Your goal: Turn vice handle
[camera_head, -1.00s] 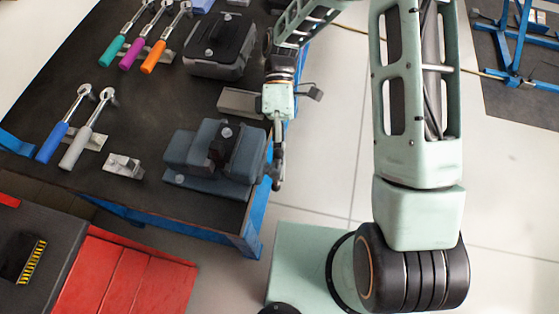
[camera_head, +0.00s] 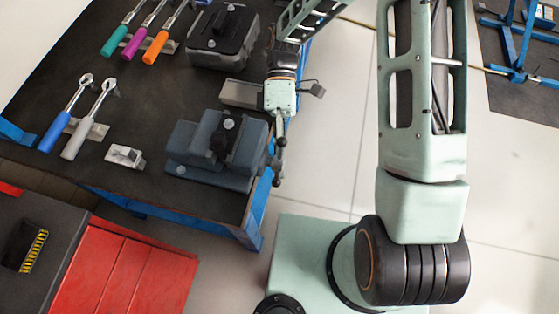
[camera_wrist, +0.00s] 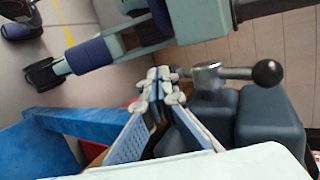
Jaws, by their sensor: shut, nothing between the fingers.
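The blue-grey vice (camera_head: 190,147) sits at the near right corner of the dark-topped bench. Its metal handle, a bar with black ball ends (camera_head: 277,181), sticks out past the bench's right edge. In the wrist view the handle's hub and bar (camera_wrist: 235,72) lie right of the fingers, with a black ball at the bar's far end. My gripper (camera_wrist: 160,85) is shut and empty, its fingertips together just left of the hub. In the head view my gripper (camera_head: 280,125) hangs at the handle's upper end. I cannot tell whether the fingers touch the handle.
Several coloured-handle tools (camera_head: 125,33) and a small metal block (camera_head: 125,156) lie on the bench (camera_head: 135,90). A black case-like object (camera_head: 220,38) stands behind the vice. A red cabinet (camera_head: 125,265) is at lower left. Floor right of the bench is clear around my base.

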